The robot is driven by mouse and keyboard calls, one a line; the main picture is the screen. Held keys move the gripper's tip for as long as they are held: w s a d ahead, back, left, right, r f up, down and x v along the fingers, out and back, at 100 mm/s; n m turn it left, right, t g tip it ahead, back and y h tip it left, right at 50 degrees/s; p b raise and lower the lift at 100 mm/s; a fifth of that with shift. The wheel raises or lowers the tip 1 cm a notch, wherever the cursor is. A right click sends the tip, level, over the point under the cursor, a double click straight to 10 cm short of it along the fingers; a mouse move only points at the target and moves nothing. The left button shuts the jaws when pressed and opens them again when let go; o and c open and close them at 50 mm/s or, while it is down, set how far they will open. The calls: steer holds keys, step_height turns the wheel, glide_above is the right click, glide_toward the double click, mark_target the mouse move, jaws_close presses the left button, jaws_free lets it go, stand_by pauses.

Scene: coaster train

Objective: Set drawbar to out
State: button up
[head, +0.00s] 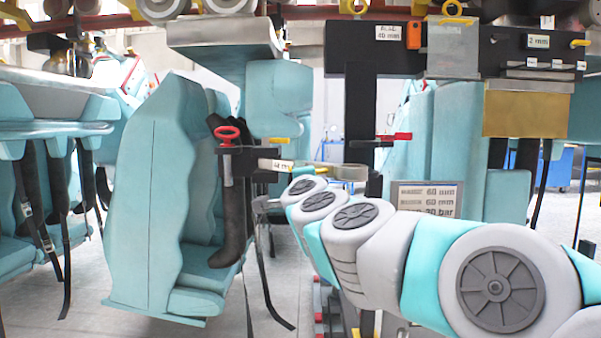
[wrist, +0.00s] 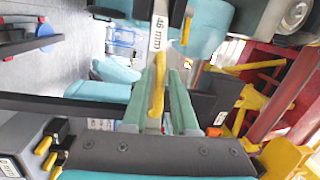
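A pale bar with a "46 mm" label (wrist: 160,25), which I take to be the drawbar, runs down the top middle of the wrist view. A yellow handle (wrist: 157,88) is at its lower end. My gripper (wrist: 160,92) is open, its two teal fingers on either side of the handle, with gaps visible; I cannot tell whether either touches it. In the head view, a small label (head: 283,166) is on a bar beside the dark block with the red knob. My arm reaches there from the lower right, and the fingertips are not clear.
A teal seat (head: 160,200) hangs left of my arm, with dark straps near it. A black upright (head: 347,120) and a sign plate (head: 428,198) stand behind my arm. In the wrist view, red and yellow framework (wrist: 285,110) is at right.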

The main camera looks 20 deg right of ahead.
steer(key=v, duration=0.5)
steer(key=shift+s+a, duration=0.15)
steer(key=shift+s, duration=0.25)
steer(key=s+a+f+n+g+y, duration=0.3)
steer(key=a+f+n+y, duration=0.25)
steer(key=a+f, duration=0.25)
steer(key=s+a+f+n+g+y, duration=0.3)
steer(key=a+f+n+y, duration=0.1)
steer(key=a+f+n, duration=0.35)
steer(key=s+a+f+n+g, duration=0.1)
steer(key=s+f+n+g, duration=0.25)
steer(key=s+f, duration=0.45)
steer(key=s+d+f+n+g+h, duration=0.1)
steer(key=s+d+f+g+h, duration=0.1)
steer(key=s+d+f+g, duration=0.3)
steer(key=s+d+f+n+g+h, duration=0.1)
steer(key=s+d+f+g+h, duration=0.2)
steer(key=s+f, duration=0.9)
steer(key=s+d+g, duration=0.3)
steer(key=s, duration=0.4)
steer(key=shift+s+d+f, duration=0.25)
steer(key=shift+d+f, duration=0.1)
steer(key=shift+f, duration=0.05)
steer(key=shift+n, duration=0.25)
